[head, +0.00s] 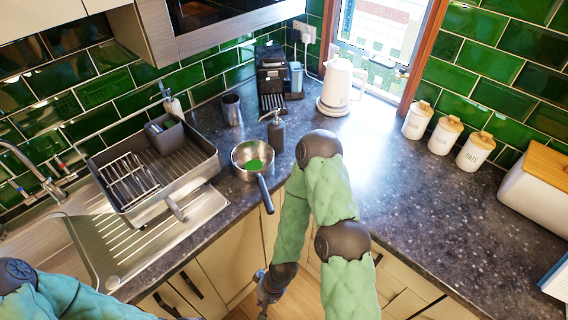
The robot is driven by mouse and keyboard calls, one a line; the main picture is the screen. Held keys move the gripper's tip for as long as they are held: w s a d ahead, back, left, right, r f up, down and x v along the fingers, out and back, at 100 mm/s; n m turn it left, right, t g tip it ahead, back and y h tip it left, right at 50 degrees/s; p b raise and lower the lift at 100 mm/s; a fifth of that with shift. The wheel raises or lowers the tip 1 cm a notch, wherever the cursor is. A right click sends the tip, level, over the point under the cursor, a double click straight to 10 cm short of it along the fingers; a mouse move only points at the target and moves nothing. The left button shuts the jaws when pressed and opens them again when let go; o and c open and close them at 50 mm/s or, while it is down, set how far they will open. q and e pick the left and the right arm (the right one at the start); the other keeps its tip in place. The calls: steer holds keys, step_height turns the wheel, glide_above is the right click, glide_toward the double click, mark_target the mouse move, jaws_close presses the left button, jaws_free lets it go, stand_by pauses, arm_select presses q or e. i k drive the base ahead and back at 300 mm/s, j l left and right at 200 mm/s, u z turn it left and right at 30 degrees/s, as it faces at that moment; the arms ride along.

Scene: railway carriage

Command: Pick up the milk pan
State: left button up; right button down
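The milk pan (242,154) is a small steel pan with a dark handle. It stands upright on the dark counter near its front edge, right of the sink, with the handle pointing toward me over the edge. A bright green patch shows inside it; I cannot tell what it is. My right gripper (264,302) hangs low in front of the cabinets, below the counter edge and apart from the pan. Its fingers are small and dark, so I cannot tell whether they are open. My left arm shows at the bottom left, but its gripper is out of view.
A dark soap bottle (276,132) stands close right of the pan, and a metal cup (232,109) behind it. A dish rack (205,170) is on the left. A coffee machine (270,72) and white kettle (338,84) stand behind. The right counter (420,195) has free room.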

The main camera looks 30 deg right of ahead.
mark_target(253, 161)
steer(key=z, duration=0.75)
